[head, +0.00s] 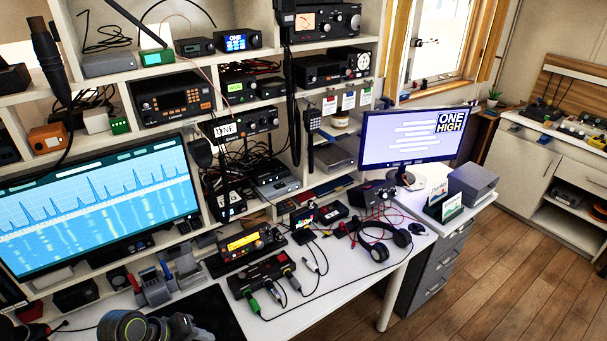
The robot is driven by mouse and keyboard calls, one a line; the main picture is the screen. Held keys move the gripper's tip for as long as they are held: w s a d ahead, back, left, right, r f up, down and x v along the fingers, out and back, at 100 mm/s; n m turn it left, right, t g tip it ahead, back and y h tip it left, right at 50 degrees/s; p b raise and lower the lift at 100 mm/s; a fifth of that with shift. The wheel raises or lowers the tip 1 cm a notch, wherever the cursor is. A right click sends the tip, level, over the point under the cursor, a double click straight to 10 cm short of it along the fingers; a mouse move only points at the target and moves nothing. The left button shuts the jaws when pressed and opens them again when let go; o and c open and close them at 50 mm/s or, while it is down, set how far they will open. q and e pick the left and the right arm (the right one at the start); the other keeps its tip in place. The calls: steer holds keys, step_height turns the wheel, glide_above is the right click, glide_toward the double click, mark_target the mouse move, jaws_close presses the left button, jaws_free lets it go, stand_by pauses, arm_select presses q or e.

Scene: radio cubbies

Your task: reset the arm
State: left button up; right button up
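A dark rounded object with a greenish ring (127,326) is cut off by the bottom edge at the left.
A white desk (330,296) holds a radio with an orange display (243,246), a black cabled box (268,276), headphones (382,243) and a monitor (414,138). Radio shelves (283,187) rise behind. A large spectrum screen (98,206) stands left. Wooden floor (500,275) is clear at right.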

arm_select(q)
steer(key=s+a+r+m+y, duration=0.2)
steer(key=s+a+m+y, duration=0.1)
steer(key=s, duration=0.7)
steer(key=s+a+r+m+y, duration=0.2)
steer(key=s+a+m+y, duration=0.15)
steer(key=s, duration=0.65)
step_height(320, 180, down, 29)
steer(key=a+g+b, duration=0.1)
steer(key=b, duration=0.3)
steer(key=s+d+f+g+b, duration=0.1)
steer(key=s+f+b, duration=0.2)
steer(key=s+f, duration=1.2)
step_height(320, 180, down, 4)
steer(key=shift+r+n+h, duration=0.1)
steer(key=shift+n+h, duration=0.25)
arm_select(e)
step_height(320, 180, down, 7)
steer(key=shift+w, duration=0.3)
arm_select(q)
steer(key=shift+o, duration=0.2)
